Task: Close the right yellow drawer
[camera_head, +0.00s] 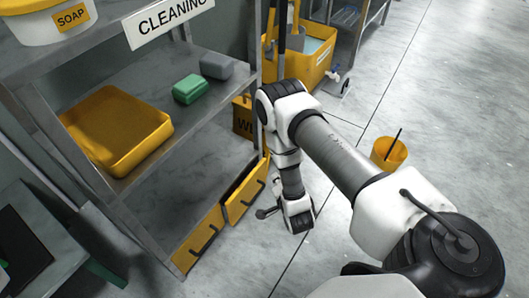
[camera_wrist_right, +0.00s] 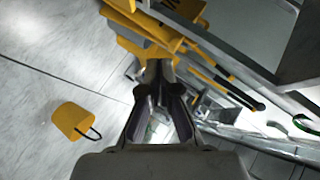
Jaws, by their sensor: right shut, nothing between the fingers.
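The right yellow drawer (camera_head: 246,191) is low in the grey shelf unit in the head view. Its front stands out a little from the frame, with a strip of yellow showing behind it, so it looks partly open. A dark handle is on its front. The left yellow drawer (camera_head: 198,242) sits beside it. My right wrist is just right of the right drawer's front; its fingers are hard to make out there. In the right wrist view my right gripper (camera_wrist_right: 160,70) is shut and empty, with yellow parts and dark handles beyond it. My left gripper is out of view.
The shelf above the drawers holds a yellow tub (camera_head: 118,130), a green block (camera_head: 190,89) and a grey block (camera_head: 217,66). A yellow bucket (camera_head: 388,153) stands on the floor to the right. A yellow mop cart (camera_head: 305,62) is behind.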

